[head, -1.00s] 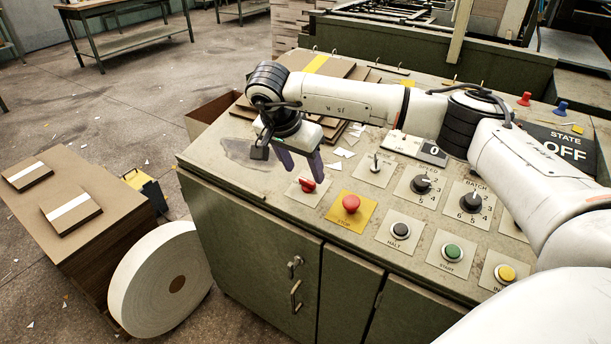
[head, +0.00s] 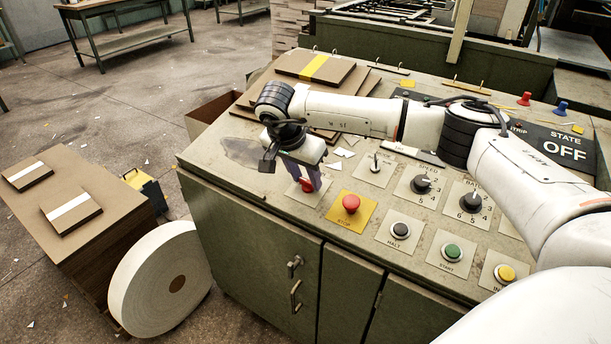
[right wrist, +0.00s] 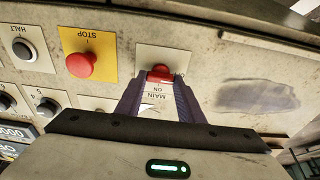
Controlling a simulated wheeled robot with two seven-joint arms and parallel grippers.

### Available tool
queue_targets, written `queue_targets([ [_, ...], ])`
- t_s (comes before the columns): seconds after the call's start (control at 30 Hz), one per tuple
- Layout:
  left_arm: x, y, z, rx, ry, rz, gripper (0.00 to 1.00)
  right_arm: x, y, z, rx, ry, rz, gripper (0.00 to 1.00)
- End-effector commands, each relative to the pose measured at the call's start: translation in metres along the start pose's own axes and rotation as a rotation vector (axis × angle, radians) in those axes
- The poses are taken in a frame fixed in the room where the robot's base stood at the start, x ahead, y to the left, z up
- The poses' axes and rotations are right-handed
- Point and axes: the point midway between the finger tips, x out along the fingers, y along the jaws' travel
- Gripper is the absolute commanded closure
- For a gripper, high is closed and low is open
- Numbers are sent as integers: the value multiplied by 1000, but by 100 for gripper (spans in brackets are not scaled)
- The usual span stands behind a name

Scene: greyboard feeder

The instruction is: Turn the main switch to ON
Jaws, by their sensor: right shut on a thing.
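The main switch (head: 306,185) is a red knob on a pale plate at the near left of the green console top. It also shows in the right wrist view (right wrist: 159,73), with the words MAIN and ON upside down on its plate. My right gripper (head: 311,182) has come down over the knob, and its two dark fingers (right wrist: 158,82) are shut on it from both sides. The fingers hide part of the knob, so its exact angle is hard to tell. The state display (head: 566,148) reads OFF. My left gripper is not in view.
The yellow-plated red STOP button (head: 351,204) sits close to the right of the switch. HALT (head: 400,230), START (head: 452,252) and dials (head: 422,184) lie farther right. Boards (head: 315,67) are stacked behind my arm. A white roll (head: 150,290) stands on the floor at left.

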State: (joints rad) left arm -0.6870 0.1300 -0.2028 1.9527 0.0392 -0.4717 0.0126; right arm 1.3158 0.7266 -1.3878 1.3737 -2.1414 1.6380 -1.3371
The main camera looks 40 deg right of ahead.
Motion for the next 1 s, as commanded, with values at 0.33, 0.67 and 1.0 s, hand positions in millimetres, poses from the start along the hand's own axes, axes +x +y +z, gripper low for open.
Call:
queue_targets([
  [0.33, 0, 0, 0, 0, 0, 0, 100, 0, 0, 0, 116, -1, 18, 88],
  [0.67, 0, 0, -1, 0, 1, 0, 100, -1, -1, 0, 397, -2, 59, 88],
  [1.0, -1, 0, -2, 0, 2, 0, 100, -1, -1, 0, 718, -1, 105, 88],
])
